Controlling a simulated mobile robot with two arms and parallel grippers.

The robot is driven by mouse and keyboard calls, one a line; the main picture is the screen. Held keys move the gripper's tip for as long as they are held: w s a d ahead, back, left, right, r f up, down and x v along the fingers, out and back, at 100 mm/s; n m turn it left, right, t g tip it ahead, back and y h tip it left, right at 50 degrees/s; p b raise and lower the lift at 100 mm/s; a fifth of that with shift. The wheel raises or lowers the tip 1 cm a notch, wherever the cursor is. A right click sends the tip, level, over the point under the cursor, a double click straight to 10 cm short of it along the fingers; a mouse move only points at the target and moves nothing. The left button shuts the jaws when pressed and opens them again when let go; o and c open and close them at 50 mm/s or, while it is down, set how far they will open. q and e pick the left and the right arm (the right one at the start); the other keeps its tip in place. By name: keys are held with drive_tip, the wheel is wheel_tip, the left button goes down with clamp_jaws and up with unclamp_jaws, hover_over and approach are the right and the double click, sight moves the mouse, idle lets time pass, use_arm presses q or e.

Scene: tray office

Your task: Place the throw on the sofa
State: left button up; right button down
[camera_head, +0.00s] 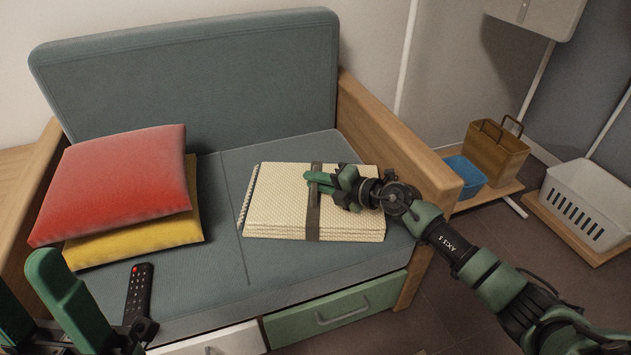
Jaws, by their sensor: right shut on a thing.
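The throw (275,200) is a folded cream textile with a dark strap around it. It lies flat on the right part of the seat of the grey-blue sofa (220,270). My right gripper (312,183) is at the throw's strap, shut on it. Its fingers hide part of the strap and the throw's upper right area. My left gripper (105,335) is at the lower left corner, in front of the sofa, partly cut off by the picture edge. Its jaw gap does not show clearly.
A red cushion (120,183) lies on a yellow cushion (150,240) at the seat's left. A black remote (138,290) lies near the front edge. Wooden armrests flank the seat. A blue bin (466,175), brown bag (495,152) and white basket (585,203) stand right.

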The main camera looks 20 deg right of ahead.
drive_tip(key=c, duration=1.4)
unclamp_jaws()
drive_tip(key=shift+f, duration=0.1)
